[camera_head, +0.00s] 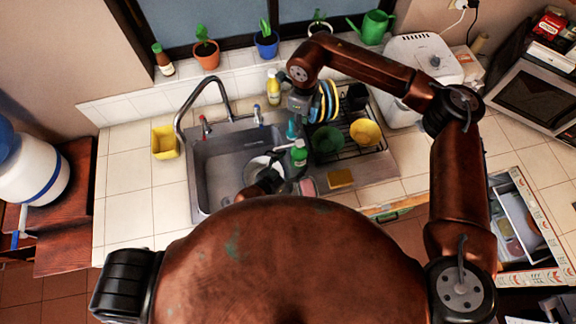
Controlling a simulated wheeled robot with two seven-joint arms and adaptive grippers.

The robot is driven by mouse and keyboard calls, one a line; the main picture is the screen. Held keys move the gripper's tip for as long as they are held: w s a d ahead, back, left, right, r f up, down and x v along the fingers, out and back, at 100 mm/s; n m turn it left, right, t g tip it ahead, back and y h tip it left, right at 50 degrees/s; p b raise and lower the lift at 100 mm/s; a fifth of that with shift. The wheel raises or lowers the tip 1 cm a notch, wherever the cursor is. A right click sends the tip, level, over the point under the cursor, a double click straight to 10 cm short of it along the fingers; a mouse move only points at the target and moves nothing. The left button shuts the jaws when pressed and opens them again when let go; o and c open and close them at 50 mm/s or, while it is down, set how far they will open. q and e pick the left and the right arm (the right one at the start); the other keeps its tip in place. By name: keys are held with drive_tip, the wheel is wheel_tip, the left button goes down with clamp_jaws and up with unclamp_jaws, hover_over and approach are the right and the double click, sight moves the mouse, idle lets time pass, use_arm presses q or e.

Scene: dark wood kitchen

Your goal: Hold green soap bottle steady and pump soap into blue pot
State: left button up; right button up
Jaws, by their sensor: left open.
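The green soap bottle (299,156) stands upright at the right edge of the sink, with its pump top pointing left. A round pot or pan (258,168) with a pale inside lies in the sink; its outer colour is hard to tell. A blue plant pot (267,46) stands on the windowsill. My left gripper (270,180) is open, low over the sink beside the pan and left of the bottle, partly hidden by my own body. My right gripper (298,106) is above and behind the bottle, apart from it; its fingers are too small to read.
The steel sink (200,165) has a tall faucet (184,110). A dish rack (378,140) with plates and bowls stands to the right. A yellow container (165,141) is left of the sink. A sponge (340,178) lies in front of the rack.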

use_arm(q)
drive_tip(key=shift+x, duration=2)
drive_tip(key=shift+c, duration=0.2)
